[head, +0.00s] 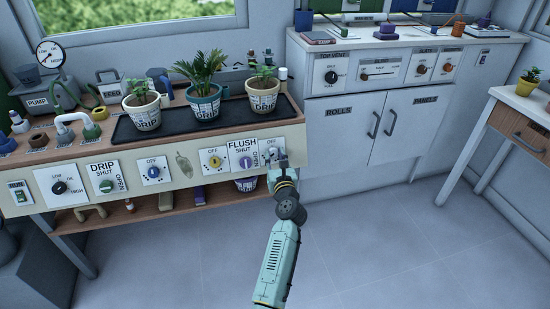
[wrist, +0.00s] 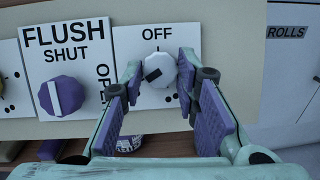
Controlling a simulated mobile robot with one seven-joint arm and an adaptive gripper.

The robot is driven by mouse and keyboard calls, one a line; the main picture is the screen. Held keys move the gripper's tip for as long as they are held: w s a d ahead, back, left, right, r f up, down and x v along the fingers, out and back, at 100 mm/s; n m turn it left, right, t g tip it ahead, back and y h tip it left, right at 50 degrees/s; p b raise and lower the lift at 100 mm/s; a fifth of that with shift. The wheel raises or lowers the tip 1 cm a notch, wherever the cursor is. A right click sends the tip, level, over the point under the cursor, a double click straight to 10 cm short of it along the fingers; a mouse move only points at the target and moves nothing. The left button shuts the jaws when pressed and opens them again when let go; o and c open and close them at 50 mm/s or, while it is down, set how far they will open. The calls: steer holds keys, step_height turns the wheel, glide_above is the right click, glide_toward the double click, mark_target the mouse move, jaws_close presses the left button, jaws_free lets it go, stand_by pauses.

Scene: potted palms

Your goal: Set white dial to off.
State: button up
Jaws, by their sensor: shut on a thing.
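The white dial (wrist: 164,69) is on a white plate at the right end of the bench's front panel, under the word OFF (wrist: 157,33). Its black mark is on its lower left side, not straight up under OFF. My gripper (wrist: 161,76) has one purple-padded finger on each side of the dial and is shut on it. In the head view my gripper (head: 274,164) is at the right end of the panel and hides most of the dial.
The purple FLUSH dial (wrist: 65,96) is close by on the left. A yellow dial (head: 214,161), a blue dial (head: 154,172) and the DRIP dial (head: 106,186) sit farther left. Potted plants stand on a black tray (head: 172,128) above. The floor (head: 370,240) at the right is clear.

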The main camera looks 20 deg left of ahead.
jaws_close()
